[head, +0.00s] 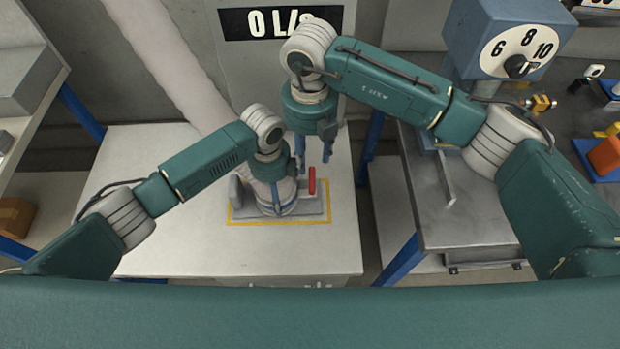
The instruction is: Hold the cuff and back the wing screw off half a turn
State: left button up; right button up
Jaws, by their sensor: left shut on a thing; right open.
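The cuff (287,200) is a pale, round collar on a grey base plate (315,216) inside a yellow outline on the white table. My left gripper (276,205) is shut on the cuff from above, and its wrist hides most of the cuff's top. A red upright piece (312,180), which may be the wing screw, stands just right of the cuff. It is too small to be sure. My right gripper (314,165) is open, its fingers pointing down, above and behind the red piece. I cannot tell whether they touch.
A thick pale hose (172,62) runs from the top toward the cuff. A panel reading "0 L/s" (280,22) stands behind. At the right, a metal bench (460,215) carries a blue dial box (500,40). The white table's left part is clear.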

aim_at(310, 183)
notch_tip(310, 183, down, 12)
jog(key=shift+r, duration=0.2)
grip_shut()
